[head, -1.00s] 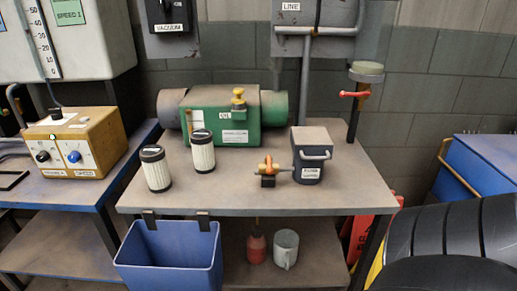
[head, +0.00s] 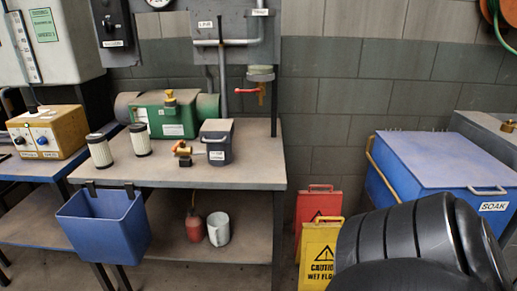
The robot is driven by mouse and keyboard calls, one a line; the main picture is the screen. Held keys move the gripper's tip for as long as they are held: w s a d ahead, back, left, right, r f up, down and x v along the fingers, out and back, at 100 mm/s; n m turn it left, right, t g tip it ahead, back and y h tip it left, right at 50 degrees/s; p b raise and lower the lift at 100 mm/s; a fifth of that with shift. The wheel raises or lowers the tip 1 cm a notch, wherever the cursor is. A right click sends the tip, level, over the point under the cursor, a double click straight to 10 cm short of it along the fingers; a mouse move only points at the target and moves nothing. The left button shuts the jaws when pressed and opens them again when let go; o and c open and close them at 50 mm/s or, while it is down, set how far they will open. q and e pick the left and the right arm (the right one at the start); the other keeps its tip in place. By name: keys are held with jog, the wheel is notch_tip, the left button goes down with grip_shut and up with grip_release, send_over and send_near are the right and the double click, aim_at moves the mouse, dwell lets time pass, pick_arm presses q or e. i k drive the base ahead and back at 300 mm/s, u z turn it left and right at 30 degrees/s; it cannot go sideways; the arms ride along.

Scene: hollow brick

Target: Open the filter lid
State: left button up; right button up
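The dark grey filter housing (head: 218,153) stands upright on the workbench, near its right end. It has a white label on its front, too small to read fully now. A small valve with an orange handle (head: 183,147) sits just left of the housing. Neither of my grippers shows in the head view, so I cannot see whether they are open or shut.
Two white filter cartridges (head: 99,151) (head: 140,140) and a green oil unit (head: 166,115) share the workbench (head: 240,177). A blue bin (head: 104,224) hangs in front. Red (head: 318,204) and yellow (head: 319,247) floor signs stand right of it. A blue soak tank (head: 438,163) is farther right.

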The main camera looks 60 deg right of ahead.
aim_at(212, 130)
jog(key=z, duration=1.4)
